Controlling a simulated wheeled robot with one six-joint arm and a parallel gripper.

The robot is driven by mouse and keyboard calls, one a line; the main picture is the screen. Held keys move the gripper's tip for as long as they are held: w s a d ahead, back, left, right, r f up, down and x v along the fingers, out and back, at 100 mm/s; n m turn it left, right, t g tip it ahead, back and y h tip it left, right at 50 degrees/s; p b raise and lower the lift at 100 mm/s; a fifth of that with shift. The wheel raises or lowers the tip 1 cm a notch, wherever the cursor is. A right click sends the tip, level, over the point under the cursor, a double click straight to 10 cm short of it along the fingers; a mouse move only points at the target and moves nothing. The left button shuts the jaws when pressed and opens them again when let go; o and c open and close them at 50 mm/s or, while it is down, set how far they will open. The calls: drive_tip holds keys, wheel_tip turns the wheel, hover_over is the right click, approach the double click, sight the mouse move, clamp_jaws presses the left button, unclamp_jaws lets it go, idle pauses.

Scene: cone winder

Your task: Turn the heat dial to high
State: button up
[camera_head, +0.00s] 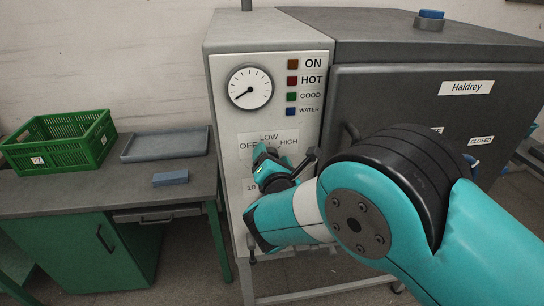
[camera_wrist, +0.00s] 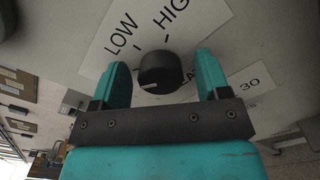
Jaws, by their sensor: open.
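The heat dial (camera_wrist: 160,72) is a round black knob on the grey panel, with a short pale mark at the lower left of its face in the wrist view. My gripper (camera_wrist: 162,66) is open, with one teal finger on each side of the dial and visible gaps between; whether the fingertips reach past its face is hard to tell. The label plate (camera_wrist: 110,60) reads LOW and HIGH above the dial. In the head view my gripper (camera_head: 268,160) is in front of the panel, below the label plate (camera_head: 270,138) with OFF, LOW and HIGH, and hides the dial.
A round gauge (camera_head: 250,88) and several indicator lamps sit higher on the panel. A dark cabinet (camera_head: 400,90) marked Haldrey adjoins at right. At left a bench holds a green crate (camera_head: 60,150), a grey tray (camera_head: 165,145) and a blue block (camera_head: 170,178).

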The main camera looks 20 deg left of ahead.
drive_tip(key=c, duration=0.9)
drive_tip(key=shift+f+m+b, duration=0.15)
drive_tip(key=shift+m+b, duration=0.25)
drive_tip(key=shift+b, duration=0.3)
drive_tip(key=shift+a+f+m+b, duration=0.1)
drive_tip(key=shift+f+m+b, duration=0.1)
drive_tip(key=shift+m+b, duration=6.65)
drive_tip(key=shift+f+m+b, duration=0.15)
drive_tip(key=shift+m+b, duration=4.6)
drive_tip(key=shift+b, duration=4.05)
drive_tip(key=shift+s, duration=0.1)
drive_tip(key=o, duration=0.9)
drive_tip(key=shift+r, duration=0.1)
